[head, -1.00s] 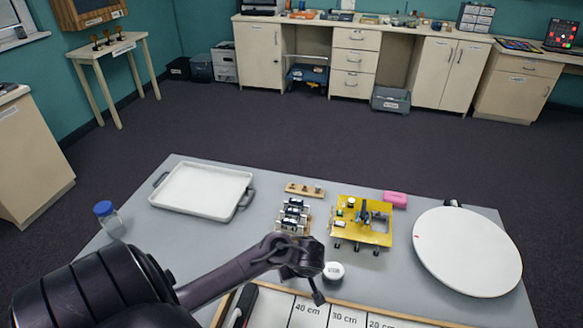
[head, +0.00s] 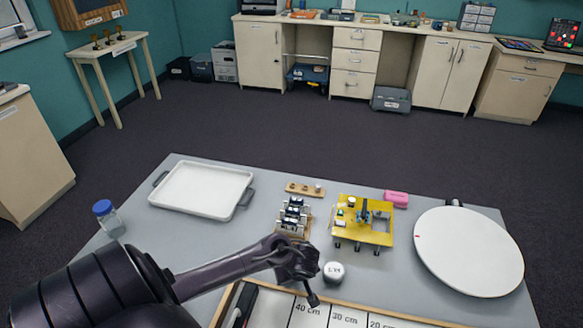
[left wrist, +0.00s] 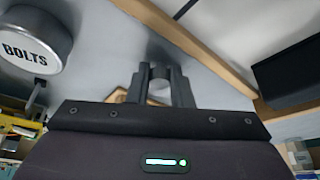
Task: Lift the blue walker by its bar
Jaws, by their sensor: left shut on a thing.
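My left gripper (head: 312,297) is low over the near part of the table in the head view. In the left wrist view its two fingers are shut on a small grey rounded piece (left wrist: 159,73); what it belongs to is unclear. I cannot clearly make out a whole blue walker. A yellow contraption (head: 350,230) with dark feet and a blue upright part (head: 365,210) stands on the table, right of and beyond my gripper. A black-and-silver mechanism on a wooden base (head: 293,215) stands just beyond it. My right gripper is not in view.
A round tin (head: 335,272) is close beside my gripper; the left wrist view shows its BOLTS label (left wrist: 28,42). A wood-edged board with centimetre marks (head: 345,317) lies in front. A white tray (head: 200,190), blue-lidded jar (head: 108,217), pink block (head: 396,199) and white disc (head: 468,250) surround.

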